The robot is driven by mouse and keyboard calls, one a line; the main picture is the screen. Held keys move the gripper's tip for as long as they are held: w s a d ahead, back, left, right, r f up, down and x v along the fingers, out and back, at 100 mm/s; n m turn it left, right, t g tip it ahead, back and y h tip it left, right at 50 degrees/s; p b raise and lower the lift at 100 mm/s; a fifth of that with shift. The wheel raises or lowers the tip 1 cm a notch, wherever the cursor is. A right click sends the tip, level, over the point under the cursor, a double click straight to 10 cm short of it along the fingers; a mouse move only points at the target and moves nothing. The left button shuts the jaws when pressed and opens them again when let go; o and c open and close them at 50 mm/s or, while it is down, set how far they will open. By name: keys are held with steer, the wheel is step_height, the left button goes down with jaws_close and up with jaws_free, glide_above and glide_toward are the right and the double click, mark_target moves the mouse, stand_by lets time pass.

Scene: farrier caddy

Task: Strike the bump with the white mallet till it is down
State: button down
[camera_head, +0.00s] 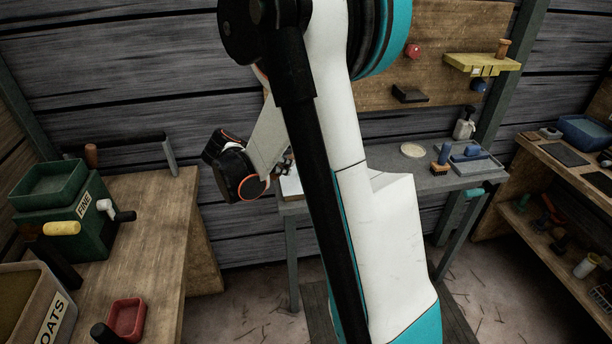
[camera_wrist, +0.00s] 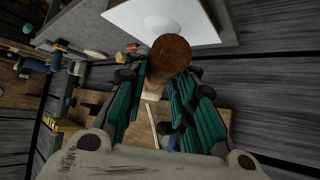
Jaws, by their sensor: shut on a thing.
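My gripper (camera_wrist: 160,78) shows in the wrist view with its teal-padded fingers closed around a brown, round-ended wooden piece (camera_wrist: 172,56), which looks like the mallet's handle seen nearly end on. I cannot make out the white mallet head for certain. Beyond the handle lies a white plate (camera_wrist: 205,28) with a pale rounded shape (camera_wrist: 158,14) on it, perhaps the bump; its height is unclear. In the head view, a bit of the white plate (camera_head: 291,187) shows on the back bench, beside my arm.
The grey back bench (camera_head: 390,183) also holds a round pale disc (camera_head: 413,150), a brush (camera_head: 440,163) and a blue-grey caddy (camera_head: 472,160). A left bench (camera_head: 150,225) carries a green box (camera_head: 75,215) and a red tray (camera_head: 127,318). Shelves stand at right.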

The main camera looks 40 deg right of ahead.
steer(key=shift+f, duration=0.25)
steer(key=shift+r+b, duration=0.1)
steer(key=shift+b, duration=0.25)
stand_by(0.8)
stand_by(0.8)
